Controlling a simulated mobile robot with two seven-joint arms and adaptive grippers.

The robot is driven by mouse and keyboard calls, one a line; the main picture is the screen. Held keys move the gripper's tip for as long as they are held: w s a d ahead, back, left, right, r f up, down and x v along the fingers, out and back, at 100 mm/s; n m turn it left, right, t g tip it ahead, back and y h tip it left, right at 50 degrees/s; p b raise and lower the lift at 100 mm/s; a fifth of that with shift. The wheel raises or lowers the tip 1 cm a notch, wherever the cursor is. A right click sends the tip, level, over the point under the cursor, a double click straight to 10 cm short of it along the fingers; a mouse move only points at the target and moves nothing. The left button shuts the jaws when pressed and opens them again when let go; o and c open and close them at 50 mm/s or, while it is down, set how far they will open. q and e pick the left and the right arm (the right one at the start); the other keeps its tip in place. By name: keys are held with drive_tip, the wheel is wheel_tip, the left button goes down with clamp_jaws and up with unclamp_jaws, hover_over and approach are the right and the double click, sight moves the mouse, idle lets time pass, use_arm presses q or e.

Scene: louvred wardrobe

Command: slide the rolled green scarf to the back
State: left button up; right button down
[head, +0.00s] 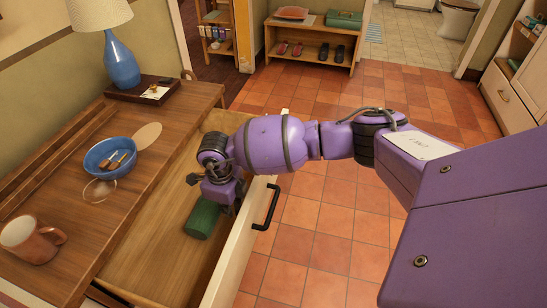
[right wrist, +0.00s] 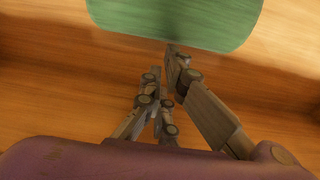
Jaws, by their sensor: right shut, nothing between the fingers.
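The rolled green scarf (head: 203,219) lies on the floor of the open wooden drawer (head: 145,265), near the drawer's front panel. My right gripper (head: 218,195) is inside the drawer, just beyond the scarf in the head view. In the right wrist view its fingers (right wrist: 172,55) are shut with nothing between them. Their tips are at the edge of the green scarf (right wrist: 180,18), close to it or touching; I cannot tell which. The purple wrist hides part of the drawer floor. My left gripper is not in view.
The dresser top (head: 75,200) holds a blue bowl (head: 109,157), a brown mug (head: 32,238) and a blue lamp (head: 121,62) by a dark tray (head: 150,88). The drawer front has a black handle (head: 267,207). The tiled floor to the right is clear.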

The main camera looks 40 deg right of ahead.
sight(218, 211)
drive_tip(key=shift+f, duration=0.9)
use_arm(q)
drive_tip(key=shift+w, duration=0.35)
use_arm(e)
drive_tip(key=shift+w, duration=0.1)
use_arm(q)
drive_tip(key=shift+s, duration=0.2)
use_arm(e)
drive_tip(key=shift+a, duration=0.1)
drive_tip(key=w+a+b, duration=0.1)
drive_tip(key=w+a, duration=0.1)
drive_tip(key=w, duration=0.1)
drive_tip(key=shift+a+b, duration=0.15)
drive_tip(key=shift+b, duration=0.2)
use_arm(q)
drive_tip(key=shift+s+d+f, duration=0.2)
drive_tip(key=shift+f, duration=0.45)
use_arm(e)
drive_tip(key=shift+r, duration=0.1)
